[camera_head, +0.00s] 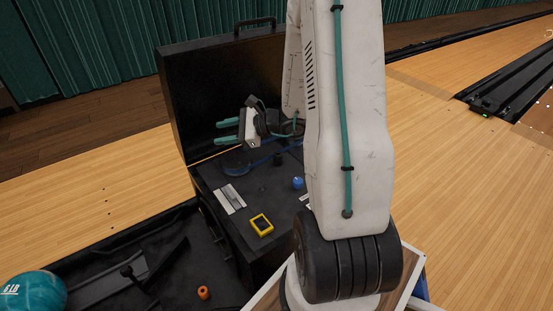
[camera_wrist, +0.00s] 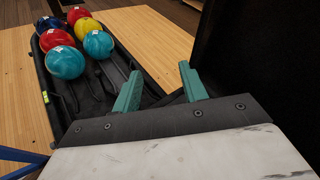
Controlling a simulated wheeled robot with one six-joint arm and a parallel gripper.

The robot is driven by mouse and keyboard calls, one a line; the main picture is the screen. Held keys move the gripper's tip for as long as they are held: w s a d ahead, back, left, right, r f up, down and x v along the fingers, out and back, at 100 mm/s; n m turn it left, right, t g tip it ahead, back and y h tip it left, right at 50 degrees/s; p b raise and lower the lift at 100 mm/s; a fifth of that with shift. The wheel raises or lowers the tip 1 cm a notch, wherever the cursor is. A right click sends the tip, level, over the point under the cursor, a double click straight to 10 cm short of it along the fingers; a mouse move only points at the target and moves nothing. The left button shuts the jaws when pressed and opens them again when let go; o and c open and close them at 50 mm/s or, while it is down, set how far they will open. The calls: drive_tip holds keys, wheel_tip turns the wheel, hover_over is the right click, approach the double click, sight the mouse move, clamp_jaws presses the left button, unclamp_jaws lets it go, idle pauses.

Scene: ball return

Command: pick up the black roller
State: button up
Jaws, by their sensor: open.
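A small dark cylinder, likely the black roller (camera_head: 278,158), stands on the dark work surface of the open black case, to the right of my gripper in the head view. My gripper (camera_head: 227,132) is above the back of that surface with its two teal fingers apart, pointing left. Nothing shows between the fingers. In the wrist view my gripper (camera_wrist: 160,82) is also open and empty, facing a rack of balls. The roller does not show in the wrist view.
The case's black lid (camera_head: 195,85) stands up behind. A grey plate (camera_head: 230,199), a yellow frame (camera_head: 262,224) and a blue ball (camera_head: 298,183) lie on the surface. An orange roller (camera_head: 204,293) is lower left. A ball rack (camera_wrist: 90,88) holds several bowling balls.

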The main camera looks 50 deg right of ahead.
drive_tip(key=s+d+f+m+t+h, duration=0.1)
drive_tip(key=d+f+m+t+h, duration=0.1)
drive_tip(key=d+f+m+h, duration=0.65)
drive_tip(key=m+g+h, duration=0.1)
drive_tip(key=m+h, duration=0.2)
drive_tip(key=m, duration=0.3)
approach(281, 156)
drive_tip(key=w+f, duration=0.2)
drive_tip(key=w, duration=0.1)
drive_tip(key=shift+w+f, duration=0.1)
drive_tip(key=shift+w+d+f, duration=0.1)
drive_tip(key=shift+w+f, duration=0.1)
drive_tip(key=shift+w, duration=0.1)
drive_tip(key=x, duration=0.6)
drive_tip(key=shift+w+d+r, duration=0.25)
drive_tip(key=shift+w+d, duration=0.1)
drive_tip(key=shift+w, duration=0.15)
drive_tip(key=c, duration=0.8)
